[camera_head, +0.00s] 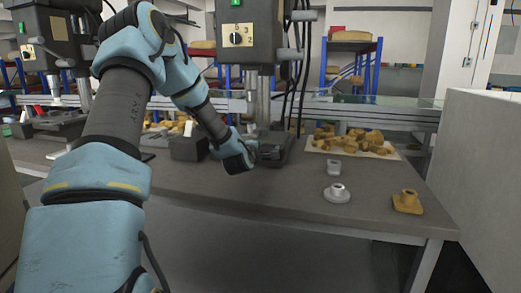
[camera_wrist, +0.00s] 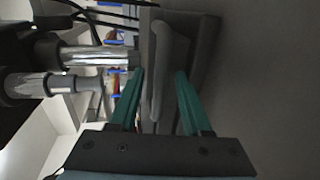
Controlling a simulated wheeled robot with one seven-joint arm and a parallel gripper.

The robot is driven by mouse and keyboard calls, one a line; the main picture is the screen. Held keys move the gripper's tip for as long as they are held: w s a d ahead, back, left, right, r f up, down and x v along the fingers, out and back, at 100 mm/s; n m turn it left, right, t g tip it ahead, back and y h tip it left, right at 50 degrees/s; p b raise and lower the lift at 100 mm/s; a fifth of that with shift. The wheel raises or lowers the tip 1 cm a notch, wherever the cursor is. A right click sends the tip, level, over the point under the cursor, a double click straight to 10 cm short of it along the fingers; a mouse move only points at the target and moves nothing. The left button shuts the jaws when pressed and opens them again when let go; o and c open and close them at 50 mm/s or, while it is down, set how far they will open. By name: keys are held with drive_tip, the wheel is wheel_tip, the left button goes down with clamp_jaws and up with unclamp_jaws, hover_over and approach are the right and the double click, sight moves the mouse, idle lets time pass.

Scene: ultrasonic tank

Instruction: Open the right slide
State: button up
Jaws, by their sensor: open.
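The right slide (camera_head: 273,152) is a dark grey block under the right-hand machine in the head view. In the wrist view a grey rounded bar, which looks like its handle (camera_wrist: 173,60), runs lengthwise between the fingers. My gripper (camera_wrist: 160,72) has two green fingers spread apart, one on each side of this bar. A gap shows beside the right finger; whether the left finger touches the bar I cannot tell. In the head view my arm reaches to the slide's left front, and my wrist hides the fingers.
Left of my wrist is a dark block (camera_head: 188,148). To the right lie a tray of brown parts (camera_head: 350,143), a small grey part (camera_head: 334,167), a white flanged part (camera_head: 337,194) and a tan flanged part (camera_head: 407,202). The table's front edge is clear. A pale partition (camera_head: 480,180) stands right.

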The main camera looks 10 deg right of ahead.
clamp_jaws()
idle(0.4)
drive_tip(key=shift+f, duration=0.1)
idle(1.0)
